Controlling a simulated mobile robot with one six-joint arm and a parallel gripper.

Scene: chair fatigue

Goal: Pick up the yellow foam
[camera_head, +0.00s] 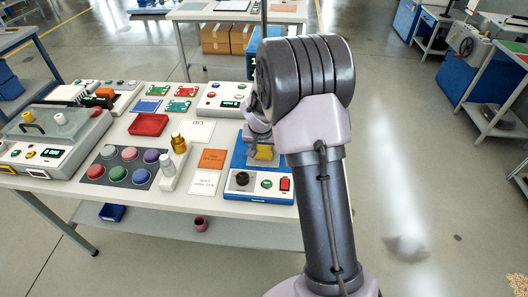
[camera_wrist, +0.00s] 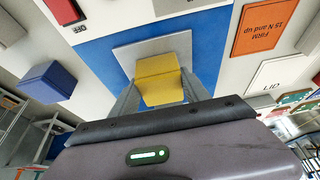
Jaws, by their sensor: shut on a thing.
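The yellow foam (camera_wrist: 160,80) is a small yellow block between the two fingers of my gripper (camera_wrist: 158,92) in the wrist view. My gripper is shut on it, and a grey square plate (camera_wrist: 128,55) shows behind it. In the head view the foam (camera_head: 264,153) shows low at the end of my arm, over the blue-topped device (camera_head: 238,160). My gripper (camera_head: 262,143) is partly hidden there by my arm. I cannot tell whether the foam touches the plate.
The blue device has a black knob (camera_head: 242,178) and a red switch (camera_head: 285,184) at its front. An orange card (camera_head: 212,159) lies to its left. A dark mat (camera_head: 122,168) with several coloured discs and a red tray (camera_head: 148,125) are farther left on the table.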

